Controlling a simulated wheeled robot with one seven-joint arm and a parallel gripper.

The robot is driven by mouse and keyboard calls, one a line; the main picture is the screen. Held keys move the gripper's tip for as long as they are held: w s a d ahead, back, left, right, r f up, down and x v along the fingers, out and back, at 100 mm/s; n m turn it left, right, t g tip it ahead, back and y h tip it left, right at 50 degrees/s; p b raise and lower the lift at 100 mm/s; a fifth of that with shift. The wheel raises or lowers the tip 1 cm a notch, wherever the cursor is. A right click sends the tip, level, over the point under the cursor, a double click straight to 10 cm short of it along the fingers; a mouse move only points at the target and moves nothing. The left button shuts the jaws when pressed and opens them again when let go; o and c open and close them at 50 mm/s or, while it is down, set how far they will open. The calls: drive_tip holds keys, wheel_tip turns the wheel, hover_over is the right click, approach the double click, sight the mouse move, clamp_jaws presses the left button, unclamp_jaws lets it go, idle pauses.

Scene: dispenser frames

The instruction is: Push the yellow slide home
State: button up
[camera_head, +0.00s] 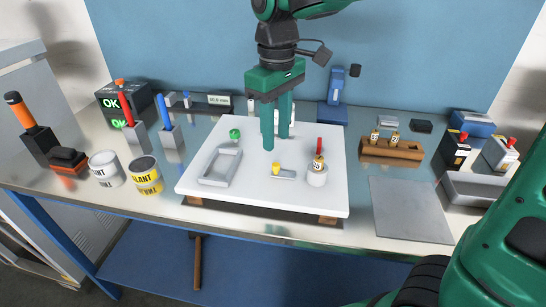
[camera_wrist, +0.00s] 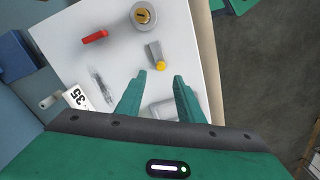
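The yellow slide shows as a yellow knob (camera_head: 276,167) on a small grey block, on the white board (camera_head: 215,188). In the wrist view the yellow knob (camera_wrist: 160,66) is at the end of the grey block (camera_wrist: 153,50). My gripper (camera_head: 275,142) points down over the board, behind the slide in the head view. Its two green fingers are apart with nothing between them. In the wrist view the gripper (camera_wrist: 159,78) has its fingertips just below the yellow knob in the picture. I cannot tell their height above the board.
On the board are a round holder (camera_head: 317,178) with a brass tag, a red handle (camera_head: 319,145), a grey open tray (camera_head: 221,166) and a green knob (camera_head: 235,134). Cans (camera_head: 146,174) stand left; a wooden rack (camera_head: 392,151) and a grey mat (camera_head: 410,208) lie right.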

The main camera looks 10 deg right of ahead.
sight(276, 164)
wheel_tip(276, 164, down, 8)
drive_tip(key=shift+r, duration=0.25)
